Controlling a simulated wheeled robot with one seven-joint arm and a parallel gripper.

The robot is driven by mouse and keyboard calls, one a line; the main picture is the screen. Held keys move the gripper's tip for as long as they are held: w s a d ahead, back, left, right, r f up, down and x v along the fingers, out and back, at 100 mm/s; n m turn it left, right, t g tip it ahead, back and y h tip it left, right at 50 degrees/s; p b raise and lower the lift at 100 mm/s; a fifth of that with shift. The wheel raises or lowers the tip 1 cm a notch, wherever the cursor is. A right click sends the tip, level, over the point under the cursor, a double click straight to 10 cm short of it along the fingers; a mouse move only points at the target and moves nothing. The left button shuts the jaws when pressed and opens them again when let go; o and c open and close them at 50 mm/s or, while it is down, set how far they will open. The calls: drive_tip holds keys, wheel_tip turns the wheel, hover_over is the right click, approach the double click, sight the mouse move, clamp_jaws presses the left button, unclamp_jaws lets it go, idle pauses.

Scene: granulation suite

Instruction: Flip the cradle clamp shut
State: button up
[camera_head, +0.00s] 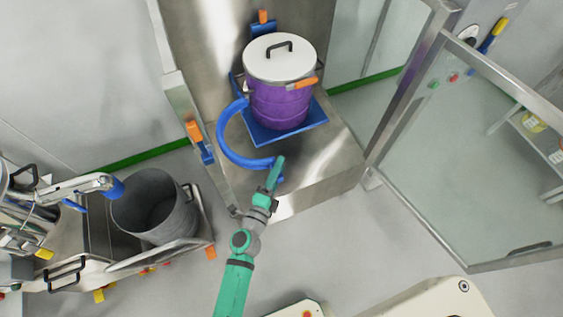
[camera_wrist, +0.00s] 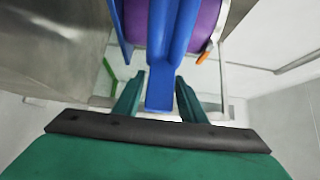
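The cradle clamp (camera_head: 228,142) is a thick blue curved arm. It swings out from the left side of the blue cradle (camera_head: 290,136) and stands open, its free end toward the front. The cradle holds a purple drum (camera_head: 280,104) with a white lid, upright. My green gripper (camera_head: 275,172) is at the clamp's free end. In the wrist view the blue clamp bar (camera_wrist: 162,85) reaches down between my two fingers (camera_wrist: 160,85), which are spread on either side of it. A narrow gap shows beside the bar; contact is not clear.
An orange latch (camera_head: 303,83) sits on the drum's right side. A glass door with a steel frame (camera_head: 404,95) stands open at right. A grey open bin (camera_head: 155,207) sits on a cart at lower left.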

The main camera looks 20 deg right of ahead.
drive_tip(key=shift+x, duration=1.35)
clamp_jaws()
drive_tip(key=shift+d, duration=0.1)
